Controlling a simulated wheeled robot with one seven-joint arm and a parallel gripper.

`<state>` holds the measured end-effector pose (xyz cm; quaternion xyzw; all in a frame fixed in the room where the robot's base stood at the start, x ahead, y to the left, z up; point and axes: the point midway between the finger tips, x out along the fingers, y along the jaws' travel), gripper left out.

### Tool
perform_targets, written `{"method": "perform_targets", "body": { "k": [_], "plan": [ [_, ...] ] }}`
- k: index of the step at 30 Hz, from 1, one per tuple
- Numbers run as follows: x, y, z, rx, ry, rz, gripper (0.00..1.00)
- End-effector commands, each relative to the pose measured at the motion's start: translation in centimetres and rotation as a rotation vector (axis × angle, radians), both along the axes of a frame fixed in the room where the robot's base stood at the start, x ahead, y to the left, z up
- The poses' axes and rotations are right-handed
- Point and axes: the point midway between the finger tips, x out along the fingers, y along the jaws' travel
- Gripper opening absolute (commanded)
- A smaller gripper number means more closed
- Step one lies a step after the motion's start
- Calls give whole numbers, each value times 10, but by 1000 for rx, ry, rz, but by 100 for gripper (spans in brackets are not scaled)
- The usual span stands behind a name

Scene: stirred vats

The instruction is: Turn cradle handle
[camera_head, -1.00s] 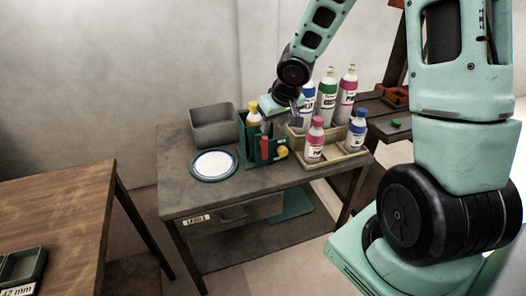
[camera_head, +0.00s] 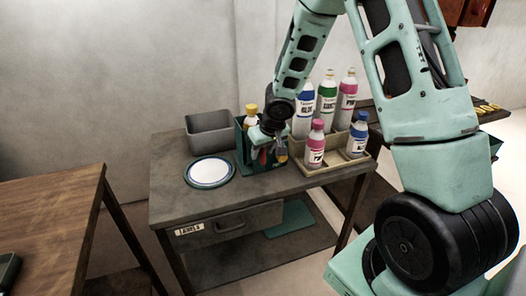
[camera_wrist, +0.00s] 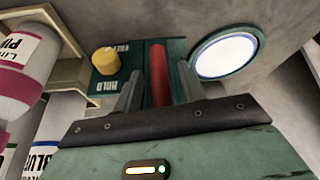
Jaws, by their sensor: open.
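The teal cradle (camera_head: 242,147) stands on the grey table, with a yellow-capped bottle (camera_head: 251,110) in it. Its red handle (camera_wrist: 159,75) runs between the two fingers of my gripper (camera_wrist: 158,88) in the wrist view. The fingers are open, one on each side of the handle; I cannot tell whether either touches it. A round yellow knob (camera_wrist: 105,61) sits beside the handle on the teal panel, near a printed HOLD label. In the head view my gripper (camera_head: 268,158) is at the cradle's front and hides much of the handle.
A wooden bottle rack (camera_head: 330,172) with several bottles stands close right of the cradle. A blue-rimmed white plate (camera_head: 209,171) lies to the left, with a grey bin (camera_head: 208,131) behind it. The table's front left is clear. A brown table (camera_head: 50,220) stands at the left.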

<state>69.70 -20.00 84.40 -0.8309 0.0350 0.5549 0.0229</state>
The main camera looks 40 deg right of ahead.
Motion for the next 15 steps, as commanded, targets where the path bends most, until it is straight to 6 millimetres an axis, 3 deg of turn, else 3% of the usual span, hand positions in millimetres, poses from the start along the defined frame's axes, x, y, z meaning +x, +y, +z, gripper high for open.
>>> {"method": "perform_targets", "body": {
  "k": [2, 6, 15],
  "plan": [
    [0, 0, 0, 0, 0, 0, 38],
    [0, 0, 0, 0, 0, 0, 0],
    [0, 1, -1, -17, 4, 2, 0]
  ]
}}
